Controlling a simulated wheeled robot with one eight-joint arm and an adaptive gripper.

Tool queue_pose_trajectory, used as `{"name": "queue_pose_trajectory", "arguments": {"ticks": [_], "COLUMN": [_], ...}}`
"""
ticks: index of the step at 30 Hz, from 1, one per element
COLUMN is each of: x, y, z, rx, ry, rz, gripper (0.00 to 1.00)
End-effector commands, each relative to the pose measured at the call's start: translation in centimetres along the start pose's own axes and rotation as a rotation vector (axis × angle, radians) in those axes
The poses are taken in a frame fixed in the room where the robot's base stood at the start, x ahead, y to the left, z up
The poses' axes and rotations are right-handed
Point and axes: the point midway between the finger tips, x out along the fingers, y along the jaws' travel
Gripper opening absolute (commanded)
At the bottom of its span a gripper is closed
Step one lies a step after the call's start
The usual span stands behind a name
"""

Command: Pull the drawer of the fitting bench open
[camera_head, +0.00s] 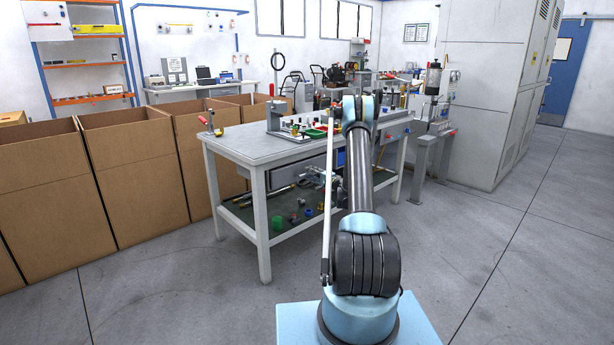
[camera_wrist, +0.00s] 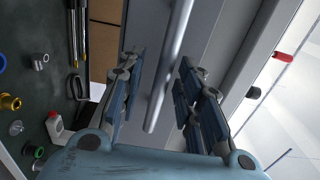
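The fitting bench (camera_head: 240,142) stands ahead of me, with a pale top and white legs. In the wrist view, a grey panel of the bench, seemingly the drawer front (camera_wrist: 222,45), carries a long pale bar handle (camera_wrist: 172,70). My gripper (camera_wrist: 160,72) is open, with one finger on each side of the handle. The handle lies between the fingers, with gaps showing on both sides; contact is not visible. In the head view my arm reaches to the bench and hides most of the drawer front and the handle. I cannot tell whether the drawer is out at all.
The bench's lower shelf (camera_head: 277,226) holds loose fittings, including a yellow fitting (camera_wrist: 10,102) and a small white bottle (camera_wrist: 55,124). Cardboard boxes (camera_head: 135,165) line the left. A grey stand (camera_head: 428,150) is right of the bench. The floor (camera_head: 480,270) at right is clear.

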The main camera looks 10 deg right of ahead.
Motion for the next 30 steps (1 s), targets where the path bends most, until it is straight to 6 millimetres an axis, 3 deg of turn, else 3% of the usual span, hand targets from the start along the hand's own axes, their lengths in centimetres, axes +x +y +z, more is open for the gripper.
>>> {"name": "queue_pose_trajectory", "arguments": {"ticks": [12,16,17,30], "x": [0.61,0.62,0.62,0.82], "y": [-0.03,-0.03,-0.03,0.09], "z": [0.49,0.5,0.5,-0.2], "rx": [0.0,0.0,0.0,-0.001], "ry": [-0.003,-0.003,-0.003,-0.004], "rz": [0.0,0.0,0.0,0.001], "gripper": [0.33,0.03,0.0,0.0]}}
